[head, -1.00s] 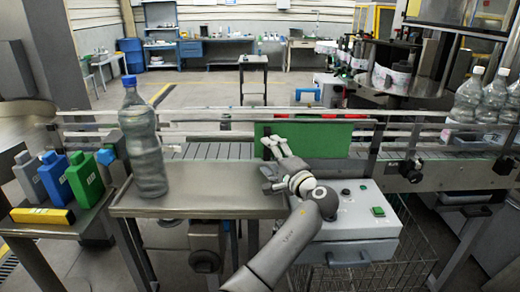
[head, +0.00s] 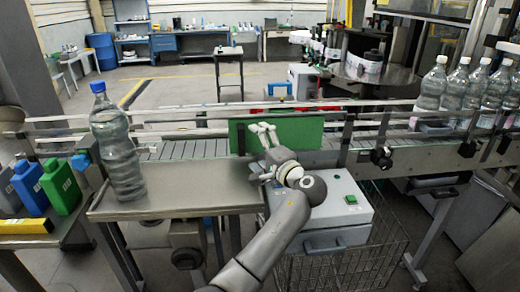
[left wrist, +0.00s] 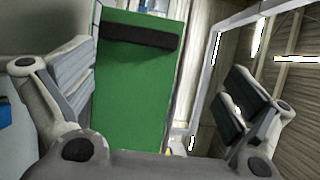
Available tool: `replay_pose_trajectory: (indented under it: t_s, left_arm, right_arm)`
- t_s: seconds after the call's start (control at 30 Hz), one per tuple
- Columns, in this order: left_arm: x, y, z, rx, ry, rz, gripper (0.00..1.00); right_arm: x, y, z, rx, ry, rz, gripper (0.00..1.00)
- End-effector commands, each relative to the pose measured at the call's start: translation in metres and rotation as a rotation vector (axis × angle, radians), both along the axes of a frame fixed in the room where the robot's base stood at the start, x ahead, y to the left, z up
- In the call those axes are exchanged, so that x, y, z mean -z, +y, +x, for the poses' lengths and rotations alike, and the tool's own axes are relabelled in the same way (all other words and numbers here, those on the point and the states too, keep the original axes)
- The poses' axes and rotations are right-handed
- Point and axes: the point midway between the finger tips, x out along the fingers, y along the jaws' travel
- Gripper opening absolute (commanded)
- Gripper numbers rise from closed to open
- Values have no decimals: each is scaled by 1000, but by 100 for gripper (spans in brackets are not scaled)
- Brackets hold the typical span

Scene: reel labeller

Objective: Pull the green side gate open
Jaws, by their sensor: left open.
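The green side gate (head: 300,134) is a flat upright panel along the near side of the conveyor. Its black handle bar (head: 241,139) stands near the panel's left end. My left gripper (head: 262,127) is open and empty in front of the gate, just right of the handle in the picture. In the left wrist view the gate (left wrist: 130,100) fills the middle between the spread fingers, and the black handle (left wrist: 138,40) crosses its upper part, beyond the fingers. No contact with the handle shows. My right gripper is out of view.
A clear bottle with a blue cap (head: 117,145) stands on the metal side table (head: 175,190). A grey control box (head: 340,205) sits below the gate, near my left arm. Several clear bottles (head: 455,85) stand at right. Blue and green containers (head: 62,185) are at far left.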

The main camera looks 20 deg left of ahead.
Motion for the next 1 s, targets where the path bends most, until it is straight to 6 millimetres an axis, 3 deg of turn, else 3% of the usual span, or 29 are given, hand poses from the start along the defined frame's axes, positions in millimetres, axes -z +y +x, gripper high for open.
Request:
replay_pose_trajectory:
  t_s: [0.2,0.63,1.0]
  left_arm:
    - [-25,-2,0,3,-3,-1,100]
    - [-26,-6,-2,5,-4,0,100]
    - [-26,-65,-41,7,-3,-3,100]
  right_arm:
    - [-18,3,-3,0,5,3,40]
    - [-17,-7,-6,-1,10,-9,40]
    - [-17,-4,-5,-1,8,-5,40]
